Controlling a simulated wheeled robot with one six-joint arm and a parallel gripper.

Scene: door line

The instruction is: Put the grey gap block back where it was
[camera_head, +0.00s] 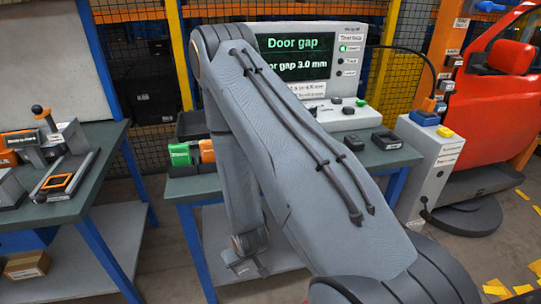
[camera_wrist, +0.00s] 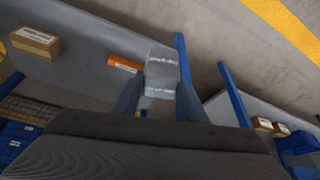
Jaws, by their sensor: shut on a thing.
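In the wrist view, the grey gap block (camera_wrist: 162,68) with printed labels sits between the two fingers of my gripper (camera_wrist: 160,96), which is shut on it. In the head view, my gripper (camera_head: 249,266) hangs low in front of the middle bench, below its top and against the pale lower shelf. The block cannot be made out clearly there. On the bench's left end stand a green block (camera_head: 180,154) and an orange block (camera_head: 207,151). My arm covers much of the bench top.
The middle bench (camera_head: 183,190) carries a screen (camera_head: 299,56) reading "Door gap 3.0 mm" and a dark pad (camera_head: 386,139). A grey cabinet (camera_head: 428,165) and a red car door (camera_head: 490,100) stand at right. Another bench (camera_head: 110,140) is at left, with a floor gap between.

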